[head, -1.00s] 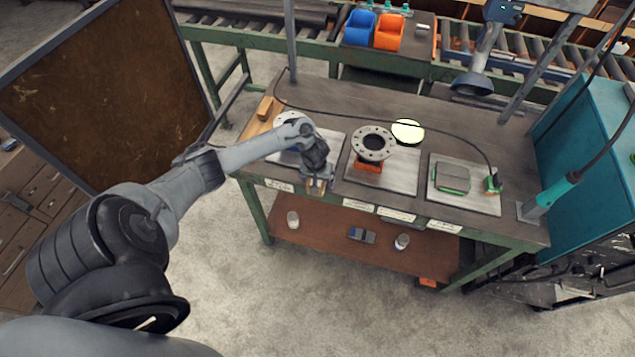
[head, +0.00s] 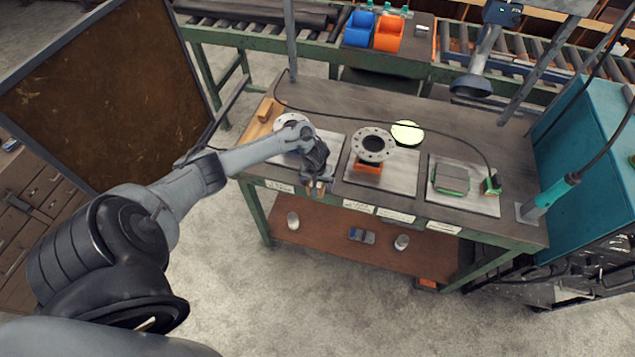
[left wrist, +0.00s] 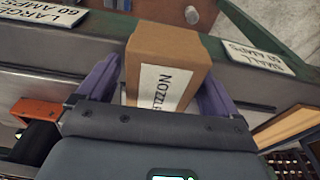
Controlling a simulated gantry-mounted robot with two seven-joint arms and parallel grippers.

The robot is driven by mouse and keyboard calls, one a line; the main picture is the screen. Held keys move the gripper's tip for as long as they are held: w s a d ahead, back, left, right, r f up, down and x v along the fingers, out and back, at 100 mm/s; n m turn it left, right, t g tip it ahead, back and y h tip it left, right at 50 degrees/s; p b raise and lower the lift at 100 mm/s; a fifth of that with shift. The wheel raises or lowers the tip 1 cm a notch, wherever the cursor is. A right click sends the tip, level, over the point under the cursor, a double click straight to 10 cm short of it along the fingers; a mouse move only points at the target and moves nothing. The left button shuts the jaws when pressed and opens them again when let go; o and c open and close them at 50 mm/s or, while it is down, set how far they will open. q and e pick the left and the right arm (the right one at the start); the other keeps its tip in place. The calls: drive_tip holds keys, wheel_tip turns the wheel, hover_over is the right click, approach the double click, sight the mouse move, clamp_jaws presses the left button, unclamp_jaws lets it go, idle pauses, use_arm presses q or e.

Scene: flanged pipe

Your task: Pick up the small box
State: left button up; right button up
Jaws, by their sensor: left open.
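The small box, brown cardboard with a white label reading "NOZZLE", shows in the left wrist view (left wrist: 168,48). It lies between the two purple fingers of my left gripper (left wrist: 160,80), one finger on each side. The fingers are open; whether either touches the box I cannot tell. In the head view my left gripper (head: 315,186) points down at the front edge of the workbench (head: 330,100), with small brown patches at its tips. The gripper hides most of the box there. My right gripper is not in view.
A grey flange (head: 373,144) on an orange support stands right of my left gripper. A green-and-grey part (head: 451,178) lies on the right plate. A brown block (head: 265,109) is at the bench's back left. A brown lower shelf (head: 330,232) holds several small items.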

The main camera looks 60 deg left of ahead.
use_arm(q)
drive_tip(key=shift+c, duration=0.2)
drive_tip(key=c, duration=1.2)
drive_tip(key=shift+c, duration=0.2)
